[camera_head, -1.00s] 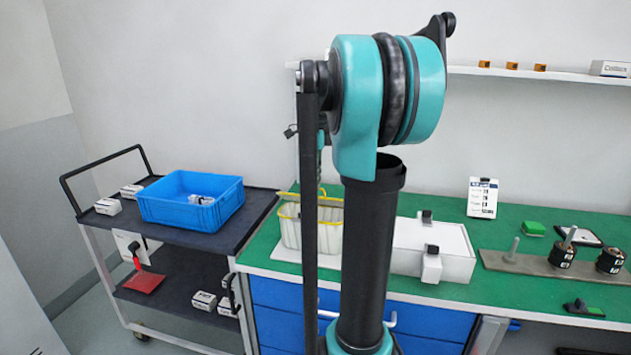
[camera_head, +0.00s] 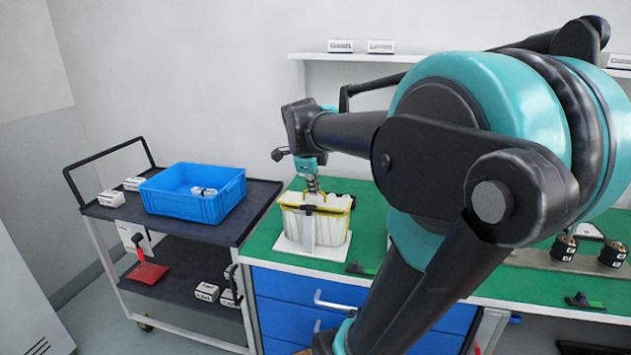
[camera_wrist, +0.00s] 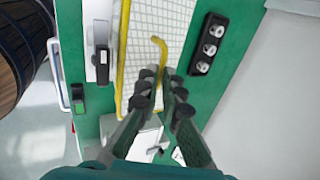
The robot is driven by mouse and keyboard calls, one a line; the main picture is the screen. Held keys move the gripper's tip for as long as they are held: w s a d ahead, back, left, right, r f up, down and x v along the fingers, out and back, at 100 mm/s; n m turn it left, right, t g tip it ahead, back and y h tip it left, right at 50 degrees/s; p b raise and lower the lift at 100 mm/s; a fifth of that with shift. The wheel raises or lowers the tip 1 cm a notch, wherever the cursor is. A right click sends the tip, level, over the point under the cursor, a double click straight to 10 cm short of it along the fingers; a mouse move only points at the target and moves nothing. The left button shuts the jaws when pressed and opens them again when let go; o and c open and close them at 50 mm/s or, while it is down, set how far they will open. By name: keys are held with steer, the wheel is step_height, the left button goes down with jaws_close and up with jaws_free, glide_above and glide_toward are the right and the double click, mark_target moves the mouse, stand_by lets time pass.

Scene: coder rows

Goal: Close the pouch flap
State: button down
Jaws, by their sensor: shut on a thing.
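The pouch (camera_head: 333,226) is whitish with yellow edging and stands on a white base plate on the green bench in the head view. A dark buckle and pale strap show on its front. My gripper (camera_head: 313,188) reaches down to the pouch's top. In the wrist view, my gripper (camera_wrist: 162,82) has its two fingers close together around the end of a yellow edge piece (camera_wrist: 160,48). Beside it lies a white gridded panel (camera_wrist: 143,30) with a yellow border, part of the pouch. The exact contact is small, and I cannot tell the flap's full position.
A blue bin (camera_head: 195,205) sits on the dark cart (camera_head: 113,212) at left. A black block with several round knobs (camera_wrist: 208,45) lies near the pouch in the wrist view. A green-and-black piece (camera_head: 360,268) lies at the bench front. My arm hides much of the bench.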

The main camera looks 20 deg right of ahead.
steer(key=shift+s+a+f+t+h, duration=0.3)
steer(key=shift+s+f+t+h, duration=0.1)
steer(key=shift+f+t, duration=0.15)
steer(key=c, duration=1.7)
jaws_free()
steer(key=v, duration=1.2)
steer(key=shift+s, duration=0.15)
steer(key=shift+f, duration=0.1)
